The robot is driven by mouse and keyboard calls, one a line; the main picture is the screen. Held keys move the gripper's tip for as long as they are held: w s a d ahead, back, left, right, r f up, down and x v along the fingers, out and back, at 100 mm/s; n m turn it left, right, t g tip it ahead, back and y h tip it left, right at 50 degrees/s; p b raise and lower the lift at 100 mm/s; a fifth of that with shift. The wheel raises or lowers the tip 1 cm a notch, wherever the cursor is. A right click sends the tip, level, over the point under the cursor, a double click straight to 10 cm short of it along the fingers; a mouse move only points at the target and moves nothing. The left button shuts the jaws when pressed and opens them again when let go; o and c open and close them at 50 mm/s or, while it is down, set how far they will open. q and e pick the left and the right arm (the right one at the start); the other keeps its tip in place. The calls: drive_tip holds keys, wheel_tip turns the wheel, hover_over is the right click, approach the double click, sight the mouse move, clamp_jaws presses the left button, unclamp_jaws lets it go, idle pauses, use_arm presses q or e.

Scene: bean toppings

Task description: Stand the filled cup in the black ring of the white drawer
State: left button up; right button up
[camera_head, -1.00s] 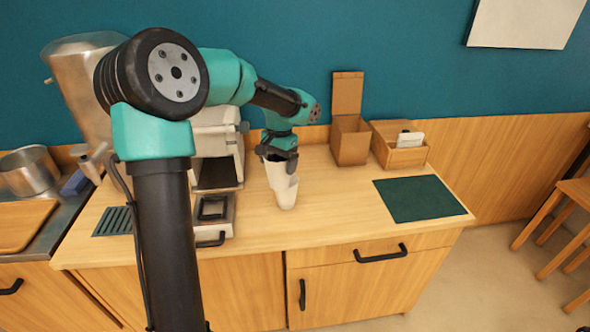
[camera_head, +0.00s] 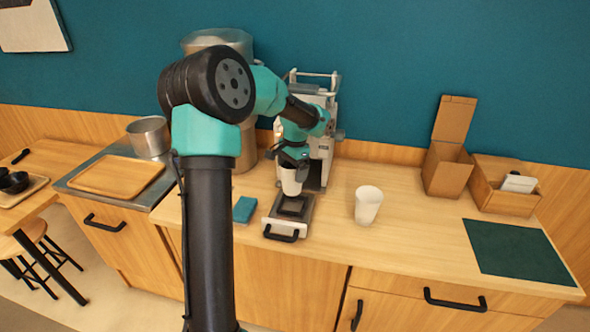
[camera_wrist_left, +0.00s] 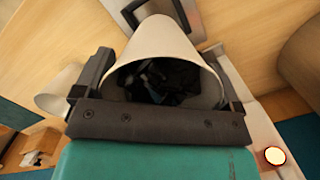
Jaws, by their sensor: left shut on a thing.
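My left gripper (camera_head: 292,162) is shut on a white cup (camera_head: 290,183). In the left wrist view the cup (camera_wrist_left: 165,50) sits between the two fingers, with dark pieces (camera_wrist_left: 160,82) inside it. The held cup is just above the rear part of the white drawer (camera_head: 272,222). The drawer is pulled out at the foot of the white machine and has a black handle at its front. The black ring (camera_head: 291,207) lies on the drawer, just below the cup in the picture. Whether the cup's base touches it, I cannot tell. My right gripper is not in view.
A second white cup (camera_head: 368,205) stands on the counter right of the drawer. The white machine (camera_head: 322,150) rises behind the drawer. A teal block (camera_head: 245,209) lies to the left. Brown boxes (camera_head: 447,170) and a dark green mat (camera_head: 518,250) are further right.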

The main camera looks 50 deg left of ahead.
sight(292, 186)
use_arm(q)
drive_tip(key=shift+f, duration=0.15)
drive_tip(key=shift+f, duration=2.1)
drive_tip(key=shift+f, duration=1.4)
idle(1.1)
drive_tip(key=o, duration=0.8)
drive_tip(key=shift+o, duration=0.2)
wheel_tip(292, 186, up, 17)
drive_tip(key=w, duration=0.2)
drive_tip(key=shift+r, duration=0.15)
drive_tip(key=shift+d, duration=0.1)
